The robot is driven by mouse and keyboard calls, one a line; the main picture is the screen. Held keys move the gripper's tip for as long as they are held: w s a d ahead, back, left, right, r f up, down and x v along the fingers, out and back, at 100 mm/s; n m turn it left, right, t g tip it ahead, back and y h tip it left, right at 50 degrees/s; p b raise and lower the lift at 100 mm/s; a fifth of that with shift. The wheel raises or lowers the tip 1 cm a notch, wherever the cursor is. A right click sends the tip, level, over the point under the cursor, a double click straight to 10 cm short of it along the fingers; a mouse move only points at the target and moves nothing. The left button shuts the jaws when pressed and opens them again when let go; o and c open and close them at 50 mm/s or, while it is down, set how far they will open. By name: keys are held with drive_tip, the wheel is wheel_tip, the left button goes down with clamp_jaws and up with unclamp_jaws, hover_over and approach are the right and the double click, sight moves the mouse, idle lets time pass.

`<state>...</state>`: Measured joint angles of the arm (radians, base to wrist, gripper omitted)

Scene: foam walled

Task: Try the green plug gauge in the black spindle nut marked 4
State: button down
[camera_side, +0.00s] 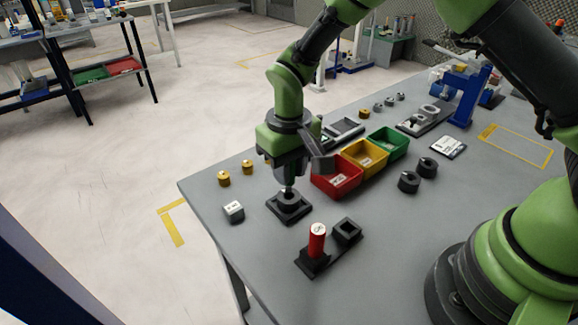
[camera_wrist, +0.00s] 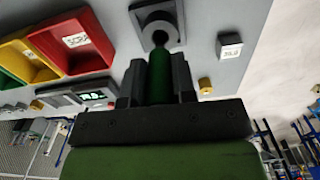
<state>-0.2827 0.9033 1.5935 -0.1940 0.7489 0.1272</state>
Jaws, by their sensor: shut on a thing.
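My gripper (camera_side: 287,176) is shut on the green plug gauge (camera_wrist: 158,72) and points down. The gauge stands between the two fingers in the wrist view. Directly below is a dark round nut (camera_side: 289,199) in a square black holder (camera_side: 289,212); the nut also shows in the wrist view (camera_wrist: 169,23). The gauge's lower end is at the nut's bore, and I cannot tell how far inside it is, if at all. No mark 4 is legible on the nut. In the side view the fingers mostly hide the gauge.
A red gauge (camera_side: 317,238) stands in a black rack beside an empty square socket (camera_side: 347,230). A white labelled block (camera_side: 233,211) sits left of the nut. Red (camera_side: 337,181), yellow (camera_side: 363,157) and green (camera_side: 389,143) bins stand behind. Two black nuts (camera_side: 409,182) are at right.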

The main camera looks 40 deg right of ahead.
drive_tip(key=shift+f, duration=1.4)
idle(0.8)
drive_tip(key=shift+r, duration=0.15)
drive_tip(key=shift+r, duration=3.2)
